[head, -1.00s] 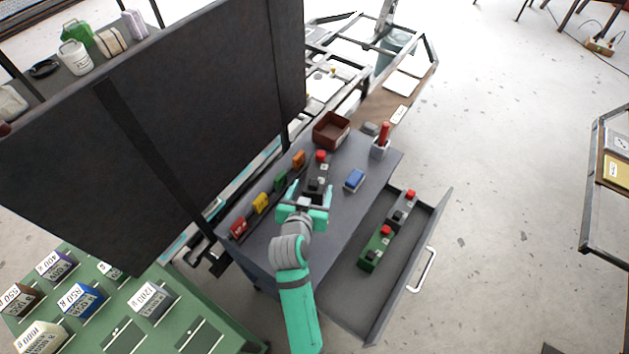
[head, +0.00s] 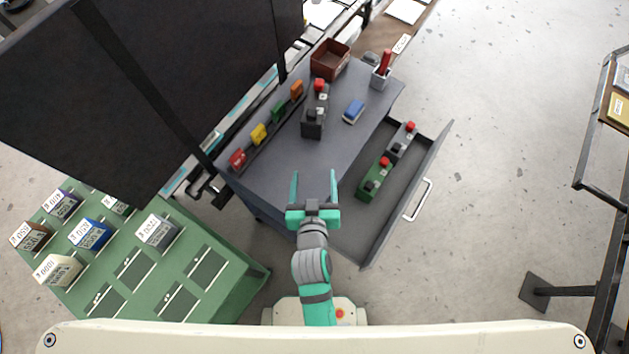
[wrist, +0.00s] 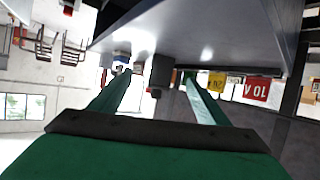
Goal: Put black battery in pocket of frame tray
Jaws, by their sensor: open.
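A black battery (head: 313,122) with a red cap, a black cap and a white label stands on the grey tabletop (head: 285,180). In the wrist view, a dark block that looks like this battery (wrist: 160,72) shows between the fingertips, farther off. A second dark battery (head: 400,142) and a green battery (head: 375,178) lie in the open drawer. My gripper (head: 314,174) is open and empty over the table's near end, apart from the black battery. I cannot tell which thing is the frame tray or see its pocket.
Coloured blocks, including a red one (head: 238,159), stand in a row along the table's left edge. The drawer (head: 418,170) juts right. A green rack (head: 140,275) stands left.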

